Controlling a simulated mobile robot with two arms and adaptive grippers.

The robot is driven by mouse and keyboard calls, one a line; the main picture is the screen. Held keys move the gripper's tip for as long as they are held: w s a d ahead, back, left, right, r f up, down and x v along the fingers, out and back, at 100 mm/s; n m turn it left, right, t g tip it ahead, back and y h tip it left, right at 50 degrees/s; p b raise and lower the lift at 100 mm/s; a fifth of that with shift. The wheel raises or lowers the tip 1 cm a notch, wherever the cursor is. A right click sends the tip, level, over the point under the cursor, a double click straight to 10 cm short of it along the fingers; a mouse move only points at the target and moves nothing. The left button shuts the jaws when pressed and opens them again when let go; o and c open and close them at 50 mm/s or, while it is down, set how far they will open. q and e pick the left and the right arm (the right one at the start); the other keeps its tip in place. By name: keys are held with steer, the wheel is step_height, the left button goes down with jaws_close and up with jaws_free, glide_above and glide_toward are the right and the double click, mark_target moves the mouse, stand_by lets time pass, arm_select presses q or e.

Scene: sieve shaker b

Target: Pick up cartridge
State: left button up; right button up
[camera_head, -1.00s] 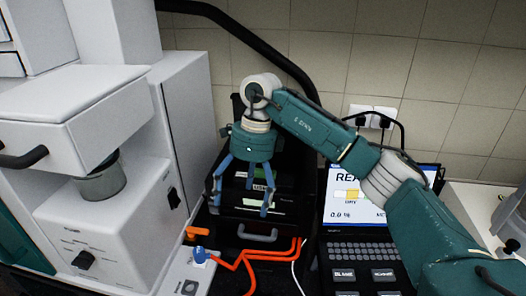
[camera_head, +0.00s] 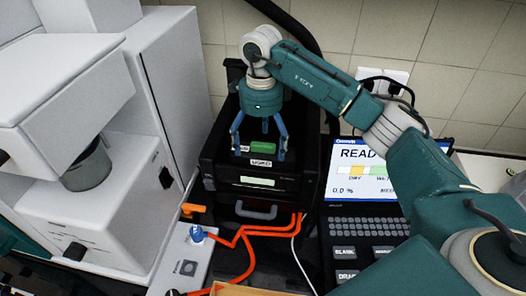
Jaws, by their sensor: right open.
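A small green cartridge (camera_head: 263,147) lies on top of a black boxy unit (camera_head: 268,190), just behind a label that looks like "USED". My right gripper (camera_head: 259,155) points down over the unit's top, with its blue fingers spread to either side of the cartridge. It is open and holds nothing. Whether the fingertips touch the unit's top is hard to tell. My left gripper does not show.
A white machine (camera_head: 150,110) with a metal cup stands at the left. A screen (camera_head: 365,172) reading "READY" with a keyboard is at the right. Orange tubes (camera_head: 240,235) and a white cable run in front of the unit. A black pipe passes behind.

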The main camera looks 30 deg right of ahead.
mark_target(262, 154)
steer(key=f+p, duration=0.2)
steer(key=f, duration=0.1)
steer(key=shift+w+d+f, duration=0.1)
steer(key=shift+d+f, duration=0.05)
steer(key=shift+d, duration=0.05)
steer(key=shift+f+p, duration=0.35)
steer(key=shift+f, duration=0.2)
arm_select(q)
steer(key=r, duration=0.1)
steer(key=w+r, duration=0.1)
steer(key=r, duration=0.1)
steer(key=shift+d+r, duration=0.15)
arm_select(e)
steer(key=shift+f, duration=0.1)
steer(key=c, duration=1.6)
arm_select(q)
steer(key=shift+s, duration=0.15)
arm_select(e)
steer(key=shift+w, duration=0.1)
steer(key=shift+c, duration=0.3)
